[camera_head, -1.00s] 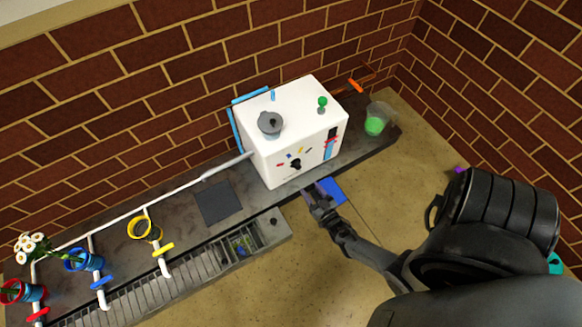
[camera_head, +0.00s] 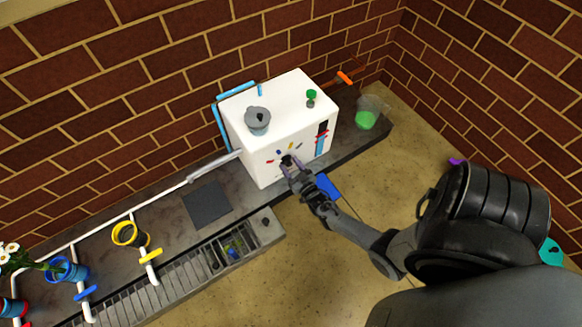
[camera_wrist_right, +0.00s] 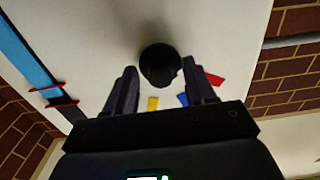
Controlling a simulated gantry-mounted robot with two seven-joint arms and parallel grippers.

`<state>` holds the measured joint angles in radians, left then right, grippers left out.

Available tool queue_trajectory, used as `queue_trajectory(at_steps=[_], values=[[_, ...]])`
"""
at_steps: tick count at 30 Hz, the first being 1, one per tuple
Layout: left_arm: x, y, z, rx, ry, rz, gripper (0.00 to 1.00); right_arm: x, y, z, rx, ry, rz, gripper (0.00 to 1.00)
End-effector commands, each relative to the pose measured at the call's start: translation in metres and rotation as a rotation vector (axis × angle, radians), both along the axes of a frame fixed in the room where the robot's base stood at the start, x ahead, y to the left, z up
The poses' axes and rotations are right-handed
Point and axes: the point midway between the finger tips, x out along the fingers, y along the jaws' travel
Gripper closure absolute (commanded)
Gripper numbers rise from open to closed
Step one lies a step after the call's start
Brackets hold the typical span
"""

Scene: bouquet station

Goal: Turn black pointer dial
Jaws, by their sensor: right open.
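The black pointer dial (camera_wrist_right: 160,64) is on the front of the white box (camera_head: 262,152), among small coloured marks. In the head view the dial (camera_head: 287,160) is partly covered by my right gripper (camera_head: 290,166). In the right wrist view, my right gripper (camera_wrist_right: 160,92) is open and its two fingers point toward the box face, one on each side of the dial's lower part. A gap shows between each finger and the dial. Which way the dial's pointer faces is hard to tell. My left gripper is not in view.
The box stands on a dark counter, with a grey pot-like part (camera_head: 257,122) and a green knob (camera_head: 311,95) on top. A cup of green liquid (camera_head: 366,116) stands to its right. A pipe with coloured valves and a yellow ring (camera_head: 129,234) runs left. A drain tray (camera_head: 232,247) lies in front.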

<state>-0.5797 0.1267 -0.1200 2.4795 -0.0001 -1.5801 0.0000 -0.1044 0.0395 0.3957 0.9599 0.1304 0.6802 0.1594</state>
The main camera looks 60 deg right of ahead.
Motion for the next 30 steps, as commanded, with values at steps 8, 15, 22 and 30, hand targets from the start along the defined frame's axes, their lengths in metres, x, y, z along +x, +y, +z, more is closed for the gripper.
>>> queue_trajectory(at_steps=[8, 15, 22, 30], values=[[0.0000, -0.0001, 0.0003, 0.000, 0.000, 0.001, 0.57, 0.0000, 0.0000, 0.0003, 0.000, 0.000, 0.000, 0.59], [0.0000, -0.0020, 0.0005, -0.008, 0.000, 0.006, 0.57, -0.0002, -0.0001, 0.0002, 0.000, 0.000, 0.000, 0.96], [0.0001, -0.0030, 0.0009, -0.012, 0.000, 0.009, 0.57, -0.0003, -0.0002, 0.0002, 0.009, -0.005, -0.001, 1.00], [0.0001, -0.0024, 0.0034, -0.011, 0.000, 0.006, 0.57, 0.0000, -0.0001, 0.0005, 0.098, -0.052, -0.001, 1.00]])
